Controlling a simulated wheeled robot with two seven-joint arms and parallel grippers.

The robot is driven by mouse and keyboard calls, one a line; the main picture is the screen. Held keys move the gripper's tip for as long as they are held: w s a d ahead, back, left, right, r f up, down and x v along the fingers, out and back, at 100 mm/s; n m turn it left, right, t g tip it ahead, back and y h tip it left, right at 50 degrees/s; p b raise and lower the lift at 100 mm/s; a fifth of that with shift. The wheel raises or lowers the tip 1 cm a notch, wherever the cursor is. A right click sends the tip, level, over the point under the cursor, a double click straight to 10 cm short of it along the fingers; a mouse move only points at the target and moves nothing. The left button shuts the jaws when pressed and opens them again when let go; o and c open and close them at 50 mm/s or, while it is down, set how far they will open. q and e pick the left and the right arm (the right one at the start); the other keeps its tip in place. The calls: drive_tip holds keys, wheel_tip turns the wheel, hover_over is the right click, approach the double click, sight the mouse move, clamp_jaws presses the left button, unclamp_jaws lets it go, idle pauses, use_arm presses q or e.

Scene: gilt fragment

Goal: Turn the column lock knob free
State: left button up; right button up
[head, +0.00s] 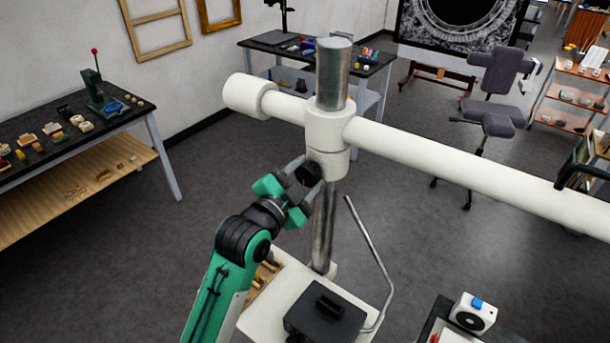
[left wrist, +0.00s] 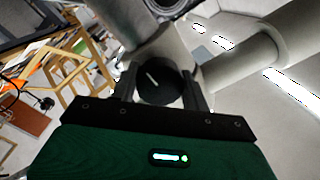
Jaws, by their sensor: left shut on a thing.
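The column lock knob (left wrist: 160,82) is a round black knob with a pale line on its face. In the head view the knob (head: 307,174) sits on the left side of the white collar (head: 328,135) around the metal column (head: 325,225). My left gripper (head: 291,186) is at the knob, with its fingers on either side of it. In the left wrist view my left gripper (left wrist: 160,88) is shut on the knob, and the pale line runs diagonally. My right gripper is not in view.
A long white boom (head: 460,165) runs right from the collar. A bent metal rod (head: 372,260) rises beside the column above a white base (head: 258,318) with a black box (head: 325,315). A workbench (head: 70,140) stands at left. Grey floor (head: 420,250) is open at right.

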use_arm(q)
drive_tip(key=n, duration=0.4)
drive_tip(key=shift+n, duration=0.3)
drive_tip(key=n, duration=0.3)
drive_tip(key=shift+n+g, duration=0.3)
drive_tip(key=n, duration=0.4)
drive_tip(key=shift+s+d, duration=0.1)
drive_tip(key=shift+n+g, duration=0.3)
drive_tip(key=shift+n, duration=1.5)
drive_tip(key=shift+h, duration=0.3)
drive_tip(key=o, duration=1)
